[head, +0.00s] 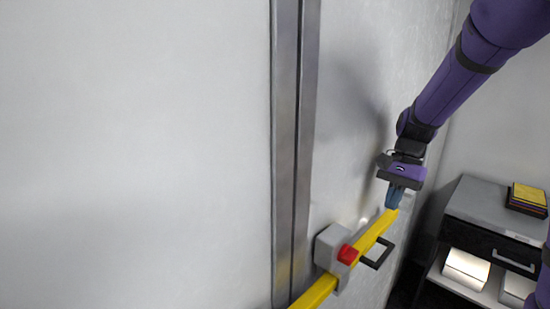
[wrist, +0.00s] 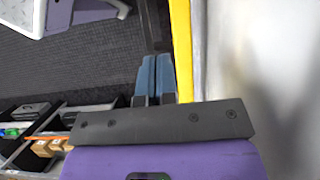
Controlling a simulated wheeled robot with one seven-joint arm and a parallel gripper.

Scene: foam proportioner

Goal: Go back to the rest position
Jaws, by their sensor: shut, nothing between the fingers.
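My gripper (head: 393,203) hangs from my purple arm at the right of the head view, pointing down. Its blue fingers are together with nothing between them. The fingertips are close above the far end of a yellow bar (head: 318,291); I cannot tell whether they touch it. In the wrist view the shut fingers (wrist: 157,62) point away over the dark floor, and the yellow bar (wrist: 182,45) runs just right of them.
A grey box (head: 330,247) with a red knob (head: 347,254) sits on the white wall by the bar. A black square loop (head: 378,253) sticks out beside it. A cabinet (head: 490,210) stands right with yellow-topped books (head: 528,197). Shelves (wrist: 40,150) show lower left in the wrist view.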

